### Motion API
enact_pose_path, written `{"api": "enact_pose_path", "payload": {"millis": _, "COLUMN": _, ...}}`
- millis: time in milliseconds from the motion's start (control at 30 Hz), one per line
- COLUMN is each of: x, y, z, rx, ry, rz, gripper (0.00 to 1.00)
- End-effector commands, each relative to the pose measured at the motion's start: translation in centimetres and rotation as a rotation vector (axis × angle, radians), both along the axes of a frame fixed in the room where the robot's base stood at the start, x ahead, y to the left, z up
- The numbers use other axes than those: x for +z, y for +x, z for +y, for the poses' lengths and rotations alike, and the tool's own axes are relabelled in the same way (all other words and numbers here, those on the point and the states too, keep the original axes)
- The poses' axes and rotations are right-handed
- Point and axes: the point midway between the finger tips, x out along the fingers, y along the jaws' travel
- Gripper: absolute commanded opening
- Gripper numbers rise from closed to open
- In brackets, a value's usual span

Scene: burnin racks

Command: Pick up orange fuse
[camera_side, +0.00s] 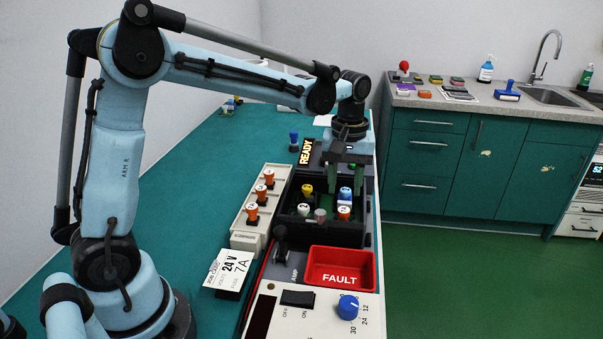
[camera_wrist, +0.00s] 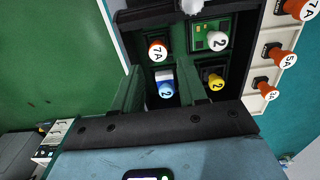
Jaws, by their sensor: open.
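One orange fuse (camera_side: 344,212) sits in the near right bay of the black rack; in the wrist view it is marked 7A (camera_wrist: 157,49). Three more orange fuses stand in a white holder left of the rack: near (camera_side: 251,212), middle (camera_side: 260,193) and far (camera_side: 268,177). In the wrist view they read 7A (camera_wrist: 298,8), 5A (camera_wrist: 277,55) and a blurred label (camera_wrist: 264,83). My gripper (camera_side: 346,188) is open and empty, pointing down over the rack's far right bay. In the wrist view its fingers (camera_wrist: 163,75) straddle the blue fuse (camera_wrist: 166,86), without visible contact.
A yellow fuse (camera_side: 307,188) and a white fuse (camera_side: 304,209) occupy the rack's left bays. A grey-knobbed lever (camera_side: 320,215) stands at the rack's front. A red FAULT bin (camera_side: 340,267) lies in front. A job card (camera_side: 228,268) shows 24 V, 7A. A READY sign (camera_side: 306,152) is lit.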

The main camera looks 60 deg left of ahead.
Motion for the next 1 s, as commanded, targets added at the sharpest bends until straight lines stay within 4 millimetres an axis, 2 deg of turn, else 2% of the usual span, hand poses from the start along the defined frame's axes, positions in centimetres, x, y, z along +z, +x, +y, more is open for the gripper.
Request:
{"api": "enact_pose_path", "payload": {"millis": 100, "x": -1.6, "y": 0.0, "z": 0.0, "rx": -0.001, "ry": 0.001, "rz": -0.001, "gripper": 0.42}}
{"api": "enact_pose_path", "payload": {"millis": 367, "x": -3.2, "y": 0.1, "z": 0.0, "rx": -0.002, "ry": 0.000, "rz": -0.001, "gripper": 0.42}}
{"api": "enact_pose_path", "payload": {"millis": 700, "x": -7.4, "y": 0.3, "z": -0.2, "rx": -0.001, "ry": 0.001, "rz": -0.002, "gripper": 0.42}}
{"api": "enact_pose_path", "payload": {"millis": 1000, "x": -7.9, "y": 0.3, "z": -0.2, "rx": -0.001, "ry": 0.001, "rz": -0.002, "gripper": 0.42}}
